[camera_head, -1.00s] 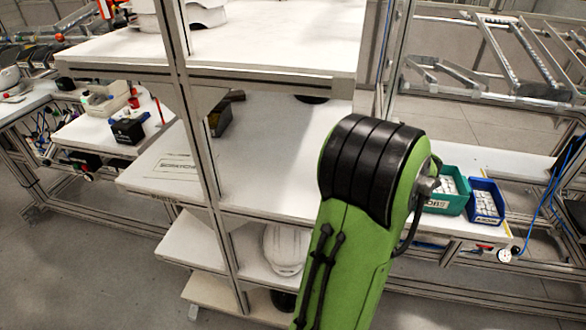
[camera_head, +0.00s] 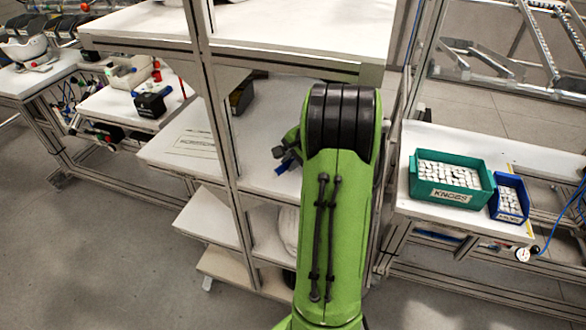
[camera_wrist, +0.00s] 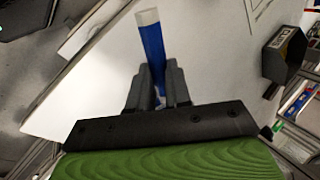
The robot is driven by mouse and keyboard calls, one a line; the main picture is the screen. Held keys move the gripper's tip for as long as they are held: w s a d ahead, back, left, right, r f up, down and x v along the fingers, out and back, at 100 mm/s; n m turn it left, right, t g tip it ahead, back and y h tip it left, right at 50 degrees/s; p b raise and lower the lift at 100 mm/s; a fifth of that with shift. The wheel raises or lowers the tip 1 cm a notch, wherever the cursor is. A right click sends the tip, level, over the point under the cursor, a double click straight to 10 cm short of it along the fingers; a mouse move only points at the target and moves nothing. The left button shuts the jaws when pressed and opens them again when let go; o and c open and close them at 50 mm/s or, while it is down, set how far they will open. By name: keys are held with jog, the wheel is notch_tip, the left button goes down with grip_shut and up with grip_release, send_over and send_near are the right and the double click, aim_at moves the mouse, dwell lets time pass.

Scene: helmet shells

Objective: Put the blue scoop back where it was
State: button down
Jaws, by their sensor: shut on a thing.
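In the wrist view my gripper (camera_wrist: 155,85) is shut on the blue scoop (camera_wrist: 152,42). The scoop is a blue shaft with a pale end, and it points away from the jaws over a white shelf (camera_wrist: 100,100). In the head view my gripper (camera_head: 281,160) shows beside my green arm. A small blue part of the scoop (camera_head: 284,166) shows just below it, over the middle shelf (camera_head: 262,122). Most of the scoop is hidden there. I cannot tell if the scoop touches the shelf.
A dark bin (camera_wrist: 285,52) stands on the shelf and also shows in the head view (camera_head: 242,96). A metal upright (camera_head: 218,110) is left of my gripper, and the upper shelf (camera_head: 300,35) is above. Green (camera_head: 452,178) and blue (camera_head: 509,199) bins stand at the right.

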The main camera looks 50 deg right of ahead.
jog(key=f, duration=0.3)
jog(key=shift+s+f, duration=0.15)
jog(key=shift+s, duration=0.05)
jog(key=shift+f, duration=0.1)
